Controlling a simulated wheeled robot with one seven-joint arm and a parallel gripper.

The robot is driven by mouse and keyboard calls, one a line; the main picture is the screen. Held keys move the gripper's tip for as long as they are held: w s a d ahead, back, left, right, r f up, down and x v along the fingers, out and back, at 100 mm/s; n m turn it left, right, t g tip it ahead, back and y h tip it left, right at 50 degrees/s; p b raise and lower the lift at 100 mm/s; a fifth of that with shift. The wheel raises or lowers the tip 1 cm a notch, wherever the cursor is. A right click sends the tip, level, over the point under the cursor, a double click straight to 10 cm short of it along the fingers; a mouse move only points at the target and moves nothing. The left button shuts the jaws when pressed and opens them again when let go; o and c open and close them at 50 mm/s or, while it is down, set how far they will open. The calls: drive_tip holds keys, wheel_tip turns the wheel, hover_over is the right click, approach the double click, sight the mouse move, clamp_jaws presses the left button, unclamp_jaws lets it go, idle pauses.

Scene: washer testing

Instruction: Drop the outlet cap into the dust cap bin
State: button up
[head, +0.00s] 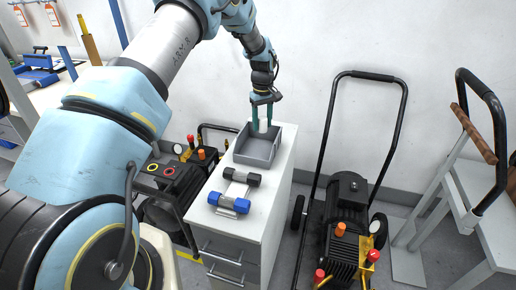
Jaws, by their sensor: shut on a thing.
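My gripper (263,117) points straight down with its teal fingers shut on a small whitish cap (263,126), which I take to be the outlet cap. The fingers hide part of it. The dust cap bin is the open grey box (258,161) on top of the white drawer cabinet. The fingertips and the cap are over the rear part of this bin; how far they are above its floor I cannot tell. The part of the bin floor in view looks empty.
A black-ended part (242,177) and a blue-ended part (228,204) lie on the cabinet top (268,198) in front of the bin. A pressure washer (345,215) stands right of the cabinet, another machine (170,180) left. A white wall is behind.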

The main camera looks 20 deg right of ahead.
drive_tip(key=shift+f+b, duration=0.7)
drive_tip(key=shift+f, duration=1.15)
drive_tip(key=o, duration=1.4)
wheel_tip(320, 180, up, 11)
drive_tip(key=b, duration=0.3)
